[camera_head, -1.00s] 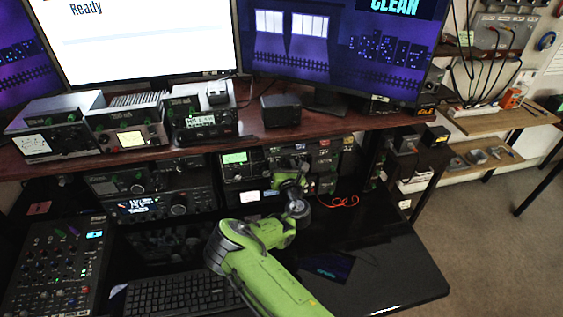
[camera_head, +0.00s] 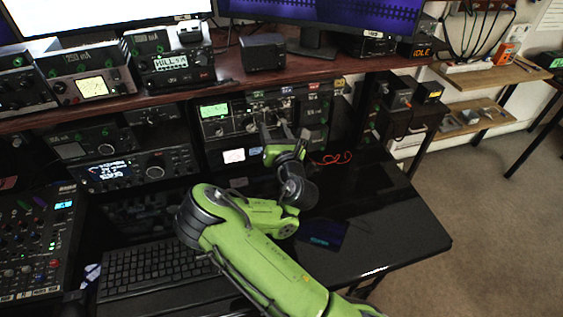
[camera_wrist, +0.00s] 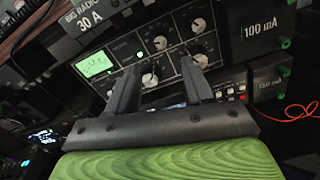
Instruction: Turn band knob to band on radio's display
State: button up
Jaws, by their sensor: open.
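The radio (camera_head: 208,128) sits under the wooden shelf, with a lit green display (camera_head: 214,110) at its upper left. In the wrist view its dark front panel (camera_wrist: 178,62) shows several round silver knobs and the green display (camera_wrist: 95,64). The display's text and the knob labels are too small to read, so I cannot tell which knob is the band knob. My gripper (camera_head: 276,128) is in front of the radio, fingers toward the panel. In the wrist view my gripper (camera_wrist: 160,72) is open, with a silver knob (camera_wrist: 150,80) seen between its fingers. I cannot tell whether it touches.
Other radio units (camera_head: 130,172) stand to the left. A keyboard (camera_head: 155,268) and a mixer (camera_head: 35,240) lie on the black desk (camera_head: 390,225). A red cable (camera_head: 332,158) lies right of the radio. The desk's right side is mostly clear.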

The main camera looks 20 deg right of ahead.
jog(key=s+b, duration=0.6)
jog(key=b, duration=0.1)
jog(key=shift+s, duration=0.35)
